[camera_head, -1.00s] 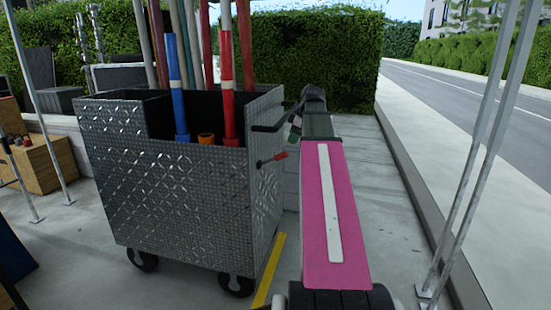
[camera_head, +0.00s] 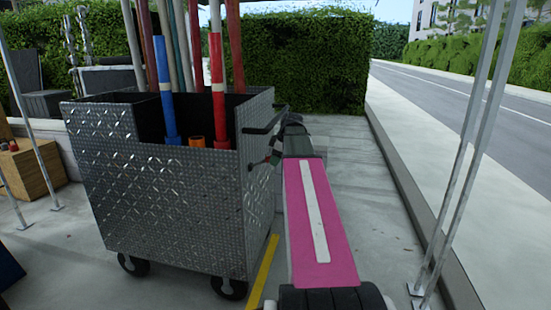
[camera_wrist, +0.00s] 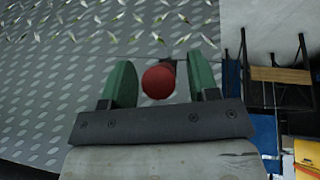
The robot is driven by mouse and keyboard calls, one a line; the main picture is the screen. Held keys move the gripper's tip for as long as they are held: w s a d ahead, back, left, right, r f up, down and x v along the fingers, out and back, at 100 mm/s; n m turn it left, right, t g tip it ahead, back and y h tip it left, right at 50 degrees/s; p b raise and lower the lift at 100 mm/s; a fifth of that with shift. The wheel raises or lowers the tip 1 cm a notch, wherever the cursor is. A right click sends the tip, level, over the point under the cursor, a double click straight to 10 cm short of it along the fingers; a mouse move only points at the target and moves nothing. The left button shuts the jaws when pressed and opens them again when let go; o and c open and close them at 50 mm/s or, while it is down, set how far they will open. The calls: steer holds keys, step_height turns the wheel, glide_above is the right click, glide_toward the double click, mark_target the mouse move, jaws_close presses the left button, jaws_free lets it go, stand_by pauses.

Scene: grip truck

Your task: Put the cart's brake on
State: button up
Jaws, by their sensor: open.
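The cart (camera_head: 160,205) is a grey diamond-plate box on black wheels at the left of the head view. A brake lever with a red end sticks out from its right side; in the head view its red grip is largely hidden by my gripper (camera_head: 274,156). In the wrist view the lever's round red knob (camera_wrist: 158,82) lies between the two green fingers of my gripper (camera_wrist: 158,84). The fingers are open, one on each side of the knob, with a gap visible at the left. Whether the right finger touches it, I cannot tell.
A black push handle (camera_head: 257,130) juts from the cart just above the lever. Poles with blue and red sleeves stand in the cart. A yellow floor line (camera_head: 262,272) runs beside it. Metal posts (camera_head: 462,160) stand at the right, with clear paving between.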

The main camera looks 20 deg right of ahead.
jaws_close()
steer(key=shift+s+d+f+t+y, duration=0.25)
steer(key=shift+f+y, duration=0.15)
steer(key=shift+f, duration=0.1)
steer(key=shift+s+d+f+t+y, duration=0.15)
steer(key=shift+f+t+y, duration=0.1)
steer(key=shift+f+y, duration=0.2)
step_height(320, 180, down, 11)
steer(key=w+a+t+y, duration=0.1)
steer(key=t+y, duration=0.5)
steer(key=y, duration=0.2)
steer(key=shift+m, duration=0.4)
